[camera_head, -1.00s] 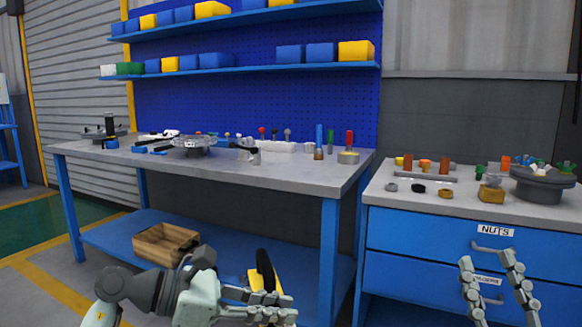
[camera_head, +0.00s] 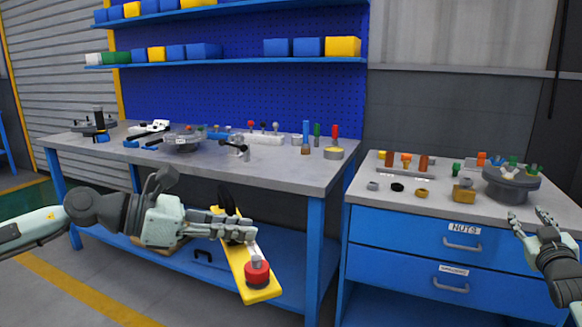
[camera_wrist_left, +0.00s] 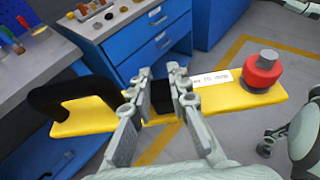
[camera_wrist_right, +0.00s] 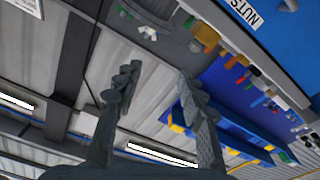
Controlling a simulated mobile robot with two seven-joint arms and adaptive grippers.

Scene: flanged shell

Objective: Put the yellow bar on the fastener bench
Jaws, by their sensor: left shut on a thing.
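The yellow bar (camera_head: 237,268) is a flat yellow plate with a black handle, a red and grey knob at one end and a white label. My left gripper (camera_head: 252,230) is shut on it near its middle, in front of the grey-topped workbench. In the left wrist view the fingers (camera_wrist_left: 163,92) close on a black block on the bar (camera_wrist_left: 222,98). The fastener bench (camera_head: 385,221) is the blue drawer unit with a grey top and a NUTS label, at right. My right gripper (camera_head: 530,222) is open and empty in front of its right side.
The fastener bench top holds several nuts, a small tray (camera_head: 402,172) of coloured parts and a round grey carousel (camera_head: 511,184). Its front left top is mostly bare. The long workbench (camera_head: 270,173) carries tools and fixtures. A narrow gap separates the benches.

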